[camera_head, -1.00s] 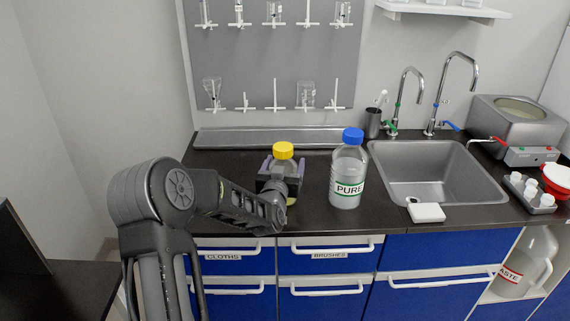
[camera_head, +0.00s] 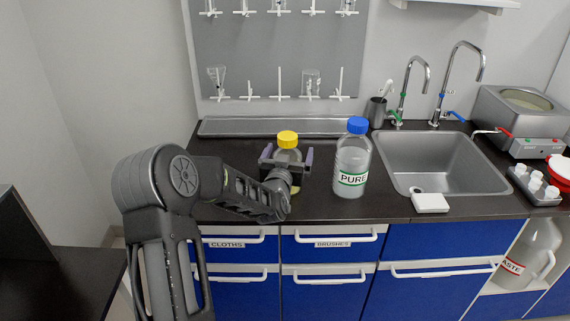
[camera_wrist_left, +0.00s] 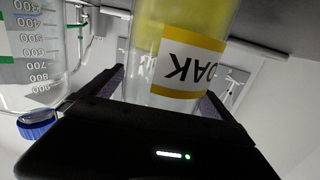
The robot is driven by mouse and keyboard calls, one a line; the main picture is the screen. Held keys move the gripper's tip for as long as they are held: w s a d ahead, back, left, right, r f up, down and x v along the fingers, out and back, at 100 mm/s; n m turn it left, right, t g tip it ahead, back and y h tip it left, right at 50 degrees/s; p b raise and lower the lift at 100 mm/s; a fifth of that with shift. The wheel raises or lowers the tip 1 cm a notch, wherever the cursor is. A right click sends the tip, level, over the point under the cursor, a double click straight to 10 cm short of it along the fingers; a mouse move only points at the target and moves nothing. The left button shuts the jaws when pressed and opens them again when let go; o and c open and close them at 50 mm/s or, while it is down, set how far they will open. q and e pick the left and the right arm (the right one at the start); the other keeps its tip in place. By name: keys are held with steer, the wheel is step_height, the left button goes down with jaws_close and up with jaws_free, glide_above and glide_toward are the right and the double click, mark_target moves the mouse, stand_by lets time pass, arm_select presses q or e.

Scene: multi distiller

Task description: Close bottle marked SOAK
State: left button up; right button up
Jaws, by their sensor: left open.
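The SOAK bottle (camera_head: 289,155) stands upright on the dark counter with a yellow cap (camera_head: 287,139) on its top. In the left wrist view it appears upside down, with yellow contents and a yellow-edged label (camera_wrist_left: 187,65). My left gripper (camera_head: 286,162) is open, with one finger on each side of the bottle's body, below the cap. In the left wrist view the fingers straddle the bottle, and a gap shows on at least one side. The gripper hides the bottle's lower part in the head view. My right gripper is not in view.
The blue-capped PURE bottle (camera_head: 352,165) stands close to the right of the gripper. Farther right are a steel sink (camera_head: 396,183), a white block (camera_head: 430,203) and a water bath (camera_head: 515,120). A metal ledge (camera_head: 230,127) and a glassware rack (camera_head: 280,50) are behind.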

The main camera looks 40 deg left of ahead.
arm_select(q)
steer(key=b+v, duration=0.2)
steer(key=v, duration=1)
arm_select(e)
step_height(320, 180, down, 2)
arm_select(q)
steer(key=shift+f, duration=0.1)
stand_by(0.3)
